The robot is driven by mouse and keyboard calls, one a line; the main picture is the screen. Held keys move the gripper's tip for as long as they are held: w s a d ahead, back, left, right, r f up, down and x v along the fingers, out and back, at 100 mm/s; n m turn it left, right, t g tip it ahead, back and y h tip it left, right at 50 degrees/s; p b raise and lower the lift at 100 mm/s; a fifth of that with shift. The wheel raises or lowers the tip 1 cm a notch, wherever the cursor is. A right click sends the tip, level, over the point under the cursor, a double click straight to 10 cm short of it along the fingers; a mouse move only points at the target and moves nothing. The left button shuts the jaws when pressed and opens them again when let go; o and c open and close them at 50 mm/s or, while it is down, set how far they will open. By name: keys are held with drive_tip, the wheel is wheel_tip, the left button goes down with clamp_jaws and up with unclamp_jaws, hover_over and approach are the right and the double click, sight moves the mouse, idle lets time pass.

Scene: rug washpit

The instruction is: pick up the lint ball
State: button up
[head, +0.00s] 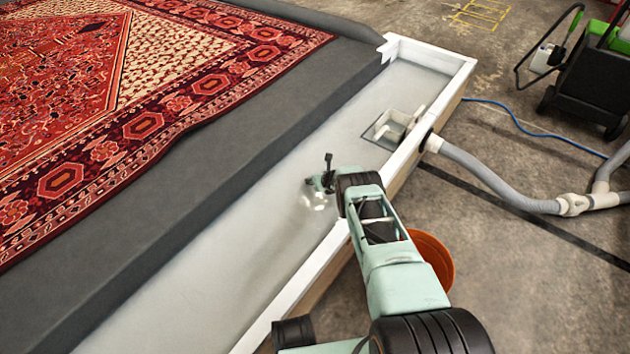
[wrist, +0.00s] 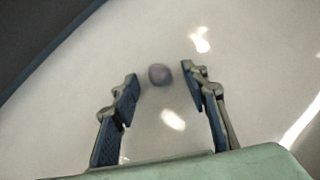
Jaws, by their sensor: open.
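The lint ball (wrist: 160,75) is a small greyish-purple ball on the pale, shiny floor of the trough. In the wrist view it lies between and slightly beyond the tips of my open fingers, nearer the middle of the gap. My gripper (wrist: 161,78) is open and empty, with space on both sides of the ball. In the head view my gripper (head: 322,182) hangs over the trough, and the lint ball cannot be made out there.
The trough (head: 230,240) has a white rim (head: 430,95) on the right and a dark grey ledge (head: 230,150) on the left. A patterned red rug (head: 110,90) lies beyond the ledge. A drain box (head: 395,125), grey hose (head: 490,180) and orange bucket (head: 432,255) are nearby.

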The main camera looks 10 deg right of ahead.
drive_tip(key=c, duration=0.8)
drive_tip(key=shift+r, duration=0.15)
wheel_tip(320, 180, up, 4)
drive_tip(key=p, duration=0.3)
drive_tip(key=shift+s+f+p, duration=0.1)
drive_tip(key=shift+f+p, duration=0.15)
drive_tip(key=shift+p, duration=0.05)
drive_tip(key=shift+s+r+p, duration=1.55)
drive_tip(key=shift+s+p, duration=0.75)
drive_tip(key=shift+p, duration=0.15)
drive_tip(key=shift+s+r+p, duration=1.55)
drive_tip(key=shift+s+p, duration=0.75)
drive_tip(key=shift+p, duration=0.15)
drive_tip(key=shift+s+r+p, duration=1.55)
drive_tip(key=shift+s+p, duration=0.75)
drive_tip(key=shift+p, duration=0.15)
